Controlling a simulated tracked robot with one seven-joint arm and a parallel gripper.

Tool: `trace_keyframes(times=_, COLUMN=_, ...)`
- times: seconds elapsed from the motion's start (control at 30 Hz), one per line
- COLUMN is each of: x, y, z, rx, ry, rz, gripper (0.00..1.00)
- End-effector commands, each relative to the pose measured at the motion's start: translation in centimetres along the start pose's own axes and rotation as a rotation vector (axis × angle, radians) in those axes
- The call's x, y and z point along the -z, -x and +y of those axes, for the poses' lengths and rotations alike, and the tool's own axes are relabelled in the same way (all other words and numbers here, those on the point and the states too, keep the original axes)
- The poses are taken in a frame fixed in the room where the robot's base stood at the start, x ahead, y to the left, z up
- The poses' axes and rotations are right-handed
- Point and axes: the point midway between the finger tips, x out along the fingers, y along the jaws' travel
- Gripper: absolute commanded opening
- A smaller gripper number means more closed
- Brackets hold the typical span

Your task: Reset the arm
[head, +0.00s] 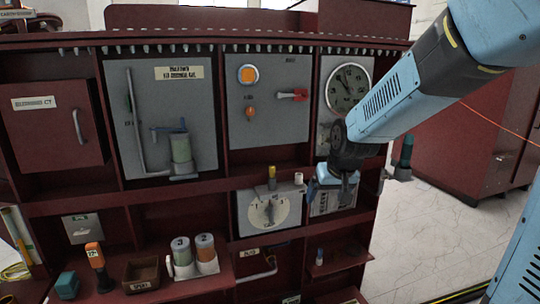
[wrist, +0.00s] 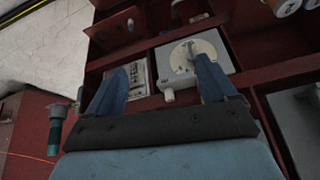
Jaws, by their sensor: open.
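My arm (head: 390,103) is light blue and reaches in from the upper right of the head view. My gripper (head: 333,188) hangs at its end in front of the lower right of the dark red cabinet. In the wrist view, the two blue fingers of my gripper (wrist: 160,88) stand well apart with nothing between them. The grey dial panel (head: 269,212) is just left of my gripper; it also shows in the wrist view (wrist: 208,46) beyond the right finger. A small grey panel (head: 325,205) is partly hidden behind my gripper.
The dark red cabinet (head: 219,201) holds several grey panels. A round gauge (head: 347,88) sits above my gripper. A green-topped fitting (head: 405,152) sticks out on the right. Tiled floor (head: 425,225) is clear at right.

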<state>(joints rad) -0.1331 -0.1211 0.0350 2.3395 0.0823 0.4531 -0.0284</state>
Motion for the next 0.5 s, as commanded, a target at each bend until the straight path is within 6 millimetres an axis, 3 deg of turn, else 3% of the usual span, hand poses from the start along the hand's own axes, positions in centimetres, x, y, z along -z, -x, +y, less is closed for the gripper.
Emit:
trace_keyframes(times=0.1, x=-1.4, y=3.5, z=1.0, rx=-0.014, ry=-0.013, rz=0.010, gripper=0.85)
trace_keyframes(times=0.5, x=-8.1, y=12.6, z=3.5, rx=-0.063, ry=-0.056, rz=0.022, gripper=0.85)
